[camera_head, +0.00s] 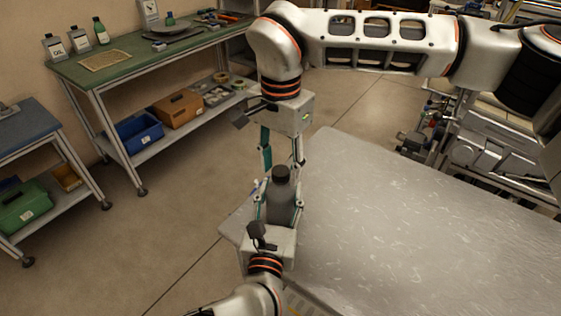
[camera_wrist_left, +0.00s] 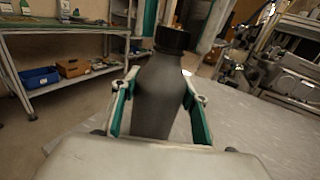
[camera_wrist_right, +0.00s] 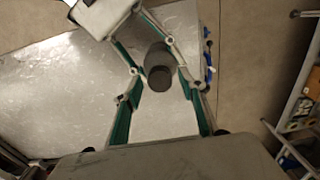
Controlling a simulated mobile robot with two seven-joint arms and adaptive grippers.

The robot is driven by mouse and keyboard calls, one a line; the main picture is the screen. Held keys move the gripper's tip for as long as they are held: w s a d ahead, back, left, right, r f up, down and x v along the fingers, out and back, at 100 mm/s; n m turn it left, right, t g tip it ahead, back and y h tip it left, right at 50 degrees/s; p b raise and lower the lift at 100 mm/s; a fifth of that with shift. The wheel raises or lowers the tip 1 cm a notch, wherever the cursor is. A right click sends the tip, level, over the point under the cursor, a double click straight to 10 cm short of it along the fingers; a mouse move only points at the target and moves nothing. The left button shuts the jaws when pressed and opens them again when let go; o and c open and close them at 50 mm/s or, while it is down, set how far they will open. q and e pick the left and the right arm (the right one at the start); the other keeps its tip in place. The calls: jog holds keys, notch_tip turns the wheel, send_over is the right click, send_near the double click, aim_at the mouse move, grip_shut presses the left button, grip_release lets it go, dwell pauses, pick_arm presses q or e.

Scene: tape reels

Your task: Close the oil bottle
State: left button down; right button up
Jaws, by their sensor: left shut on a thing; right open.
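The oil bottle (camera_head: 283,205) is dark grey and stands upright between the fingers of my left gripper (camera_head: 281,207). My left gripper is shut on its body, as the left wrist view also shows on the bottle (camera_wrist_left: 160,95). A black cap (camera_wrist_left: 172,39) sits on top of the neck; whether it is tight cannot be told. My right gripper (camera_head: 282,160) points down from above, open, with its fingers on either side of the cap. The right wrist view looks down on the cap (camera_wrist_right: 160,77) between those fingers, with gaps beside it.
The grey table (camera_head: 390,215) is mostly bare, and the bottle is near its left edge. A green-topped workbench (camera_head: 130,60) with bottles and tools stands at the back left. Machinery (camera_head: 490,150) stands at the right.

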grip_shut()
jog(key=m, duration=2.2)
jog(key=shift+m, duration=0.4)
jog(key=m, duration=0.8)
jog(key=shift+f, duration=0.1)
jog(key=shift+o, duration=0.6)
grip_release()
